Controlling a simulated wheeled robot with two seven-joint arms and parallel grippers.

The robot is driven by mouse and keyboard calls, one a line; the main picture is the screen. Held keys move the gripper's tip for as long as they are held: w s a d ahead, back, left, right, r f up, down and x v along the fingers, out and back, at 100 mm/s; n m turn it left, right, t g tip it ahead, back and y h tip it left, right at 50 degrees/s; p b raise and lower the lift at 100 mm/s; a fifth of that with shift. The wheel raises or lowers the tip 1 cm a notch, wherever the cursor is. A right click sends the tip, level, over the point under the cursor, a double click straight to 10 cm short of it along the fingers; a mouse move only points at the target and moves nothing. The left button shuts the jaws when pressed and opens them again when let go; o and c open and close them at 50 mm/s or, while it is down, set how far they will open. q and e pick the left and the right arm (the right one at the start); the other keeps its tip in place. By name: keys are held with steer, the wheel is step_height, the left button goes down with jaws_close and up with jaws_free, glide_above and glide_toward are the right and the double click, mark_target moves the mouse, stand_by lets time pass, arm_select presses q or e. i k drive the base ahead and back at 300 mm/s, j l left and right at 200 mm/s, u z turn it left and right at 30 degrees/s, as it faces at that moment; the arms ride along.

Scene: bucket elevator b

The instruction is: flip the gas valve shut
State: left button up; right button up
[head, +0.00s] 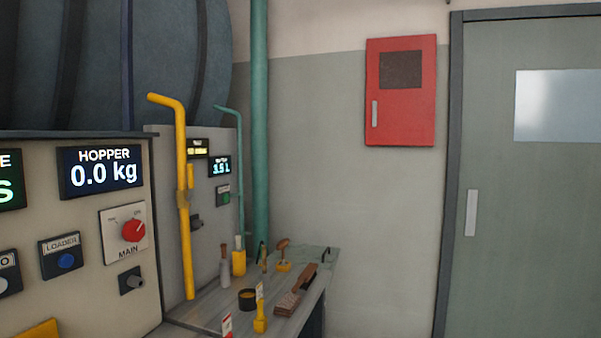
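A yellow pipe (185,245) runs upright in front of the grey panel and bends left at its top. Partway up it is a yellow valve body (183,198) with a short yellow lever (190,176). The lever points up, roughly in line with the pipe. It is small in the head view, so its exact shape is hard to make out. Neither of my grippers is in view, and nothing touches the lever.
A workbench (205,312) below holds a brush (295,295), a dark tin (247,299), a yellow container (239,262) and several small tools. A control panel with a red MAIN knob (134,230) stands left. A red wall cabinet (400,120) and a door (520,220) are right.

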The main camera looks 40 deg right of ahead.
mark_target(191, 176)
steer(key=l+z, duration=0.25)
steer(key=i+l+z, duration=0.15)
steer(key=l+z, duration=0.15)
steer(key=i+l, duration=0.2)
steer(key=i+l+u, duration=0.1)
steer(key=l, duration=0.3)
steer(key=i, duration=0.1)
